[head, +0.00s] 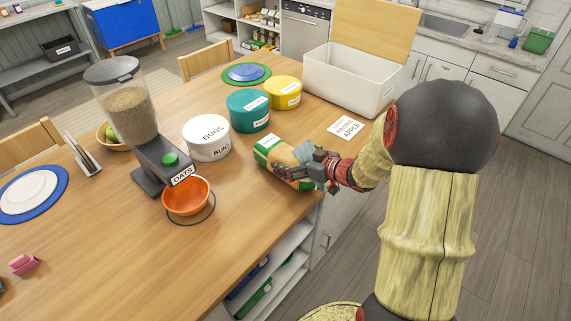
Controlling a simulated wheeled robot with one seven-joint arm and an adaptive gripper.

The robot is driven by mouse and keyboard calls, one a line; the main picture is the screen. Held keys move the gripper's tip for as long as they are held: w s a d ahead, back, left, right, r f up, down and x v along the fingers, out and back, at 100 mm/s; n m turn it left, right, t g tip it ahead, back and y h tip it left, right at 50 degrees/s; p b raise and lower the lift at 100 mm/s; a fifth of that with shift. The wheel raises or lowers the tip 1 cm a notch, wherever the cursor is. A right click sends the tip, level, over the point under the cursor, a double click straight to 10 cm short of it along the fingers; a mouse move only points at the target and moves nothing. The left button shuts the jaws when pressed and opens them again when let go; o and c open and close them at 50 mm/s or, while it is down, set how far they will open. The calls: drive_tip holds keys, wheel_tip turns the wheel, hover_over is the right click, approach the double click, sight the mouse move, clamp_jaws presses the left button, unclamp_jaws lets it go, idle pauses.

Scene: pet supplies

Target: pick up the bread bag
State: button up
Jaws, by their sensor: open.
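The bread bag (268,147) appears to be the tan package with a green and white end, lying on the wooden table near its right edge. My gripper (301,167) is at the bag's right part, with its fingers over or around it. The fingers are open. The gripper hides part of the bag, and I cannot tell whether the fingers touch it.
White (207,141), teal (247,113) and yellow (283,93) tubs stand behind the bag. An orange bowl (186,196) sits under the oats dispenser (127,105) at left. A white bin (345,83) and a card (346,129) are at right. The front table is largely clear.

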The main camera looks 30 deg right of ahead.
drive_tip(key=shift+c, duration=0.9)
drive_tip(key=c, duration=1.5)
drive_tip(key=shift+c, duration=0.3)
drive_tip(key=shift+r, duration=0.15)
